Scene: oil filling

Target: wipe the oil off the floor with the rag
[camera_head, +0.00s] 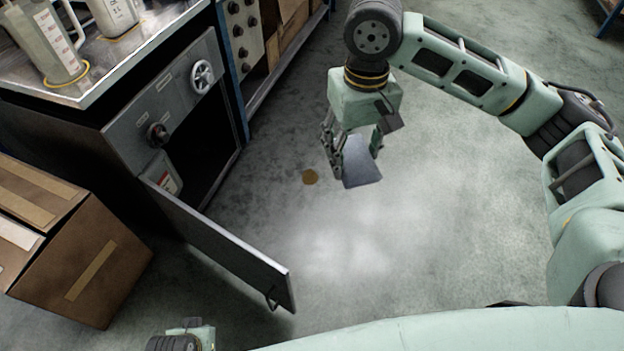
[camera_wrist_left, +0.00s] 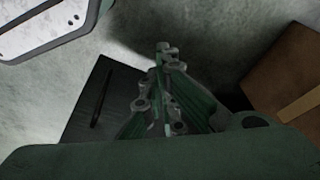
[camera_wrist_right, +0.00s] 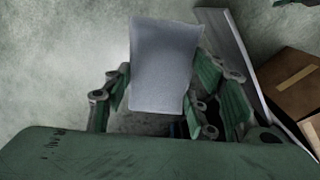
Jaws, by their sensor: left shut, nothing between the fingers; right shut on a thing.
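The rag (camera_head: 361,172) is a blue-grey square cloth held in my right gripper (camera_head: 352,155), low over the floor. The right wrist view also shows the rag (camera_wrist_right: 165,65) between the fingers of the right gripper (camera_wrist_right: 160,98). A small brown oil spot (camera_head: 310,177) lies on the grey concrete floor just left of the rag, apart from it in the picture. My left gripper (camera_wrist_left: 165,52) is shut and empty in the left wrist view. In the head view only part of my left arm shows at the bottom edge.
An open cabinet door (camera_head: 228,248) juts out over the floor at the left. A cardboard box (camera_head: 95,265) stands beside it. The workbench (camera_head: 100,75) carries measuring jugs (camera_head: 52,42). The floor (camera_head: 430,200) right of the rag is clear.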

